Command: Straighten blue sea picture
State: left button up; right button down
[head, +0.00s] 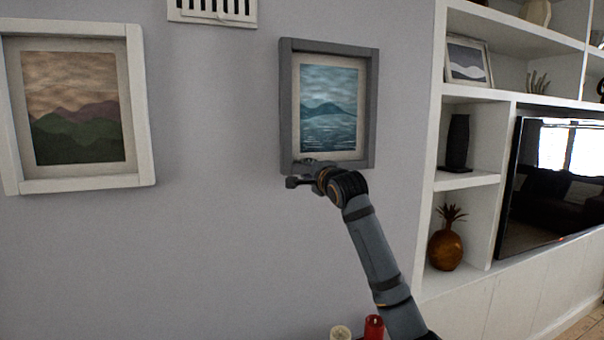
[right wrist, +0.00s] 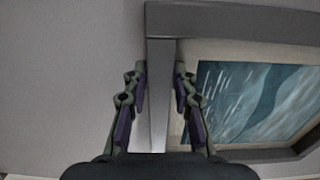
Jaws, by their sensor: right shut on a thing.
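The blue sea picture (head: 328,110) hangs on the wall in a grey frame (head: 372,110). In the head view it looks close to upright; a small tilt is hard to judge. My right gripper (head: 300,170) is at the frame's lower left corner and hides part of the bottom edge. In the right wrist view, the gripper's fingers (right wrist: 159,80) lie on either side of one grey frame bar, near a corner, and are shut on it. The blue painting (right wrist: 255,100) shows to the right of that bar. My left gripper is not in view.
A white-framed mountain picture (head: 142,100) hangs to the left. A vent (head: 212,12) is above. White shelves (head: 430,200) with a vase, a pineapple ornament (head: 446,245) and a television (head: 550,190) stand at right. Red and cream candles (head: 373,326) are at the bottom edge.

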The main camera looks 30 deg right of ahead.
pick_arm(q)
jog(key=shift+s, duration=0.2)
pick_arm(e)
jog(key=shift+f, duration=0.15)
jog(key=c, duration=1.3)
grip_release()
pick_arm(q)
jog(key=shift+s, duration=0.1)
pick_arm(e)
jog(key=shift+o, duration=1.1)
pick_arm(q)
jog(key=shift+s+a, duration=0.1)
pick_arm(e)
jog(key=v, duration=1.2)
jog(key=shift+a, duration=0.15)
